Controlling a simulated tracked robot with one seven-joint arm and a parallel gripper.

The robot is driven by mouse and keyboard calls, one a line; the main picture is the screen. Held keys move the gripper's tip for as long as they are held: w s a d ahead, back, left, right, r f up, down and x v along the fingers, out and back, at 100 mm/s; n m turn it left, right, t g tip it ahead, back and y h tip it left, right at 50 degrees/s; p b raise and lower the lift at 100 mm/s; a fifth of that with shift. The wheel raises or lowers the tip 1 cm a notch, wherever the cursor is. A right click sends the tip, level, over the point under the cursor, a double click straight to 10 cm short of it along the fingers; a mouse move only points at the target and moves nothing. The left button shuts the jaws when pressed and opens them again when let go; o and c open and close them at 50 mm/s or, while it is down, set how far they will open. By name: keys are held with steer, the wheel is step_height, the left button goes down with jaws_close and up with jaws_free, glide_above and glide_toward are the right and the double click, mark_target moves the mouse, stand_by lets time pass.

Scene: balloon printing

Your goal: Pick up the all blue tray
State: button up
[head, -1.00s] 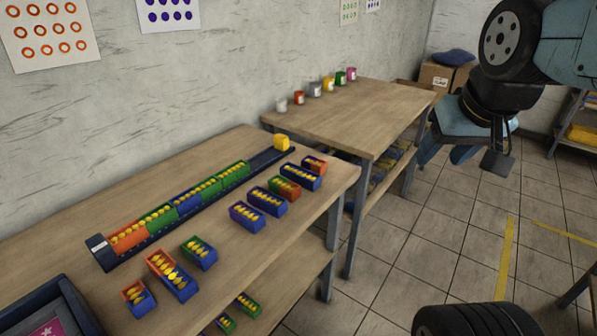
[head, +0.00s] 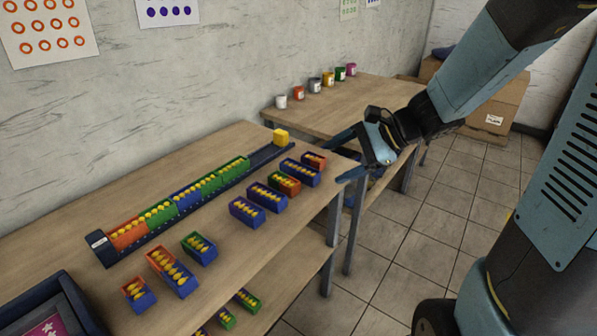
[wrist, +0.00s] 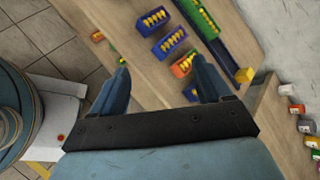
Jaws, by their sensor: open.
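My gripper (head: 333,158) is open and empty at the table's right end, apart from the trays. In the wrist view its spread fingers (wrist: 160,60) point toward the row. The right finger hides part of the row.
A green-and-orange tray (head: 285,184) and an orange-and-blue tray (head: 314,161) stand close among the blue ones. A long rack (head: 262,160) of coloured trays runs behind, with a yellow block (head: 281,136) at its end. Paint pots (head: 328,79) line the second table.

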steer(key=w+f+m+t+y, duration=0.1)
steer(key=w+f+m+t, duration=0.2)
steer(key=w+f+m, duration=0.4)
steer(key=m+t, duration=0.3)
steer(key=m, duration=0.3)
glide_toward(305, 170)
steer(key=shift+h, duration=0.4)
steer(key=x, duration=1)
steer(key=shift+a+r, duration=0.15)
steer(key=shift+r, duration=0.1)
steer(key=shift+c, duration=0.2)
steer(key=c, duration=1)
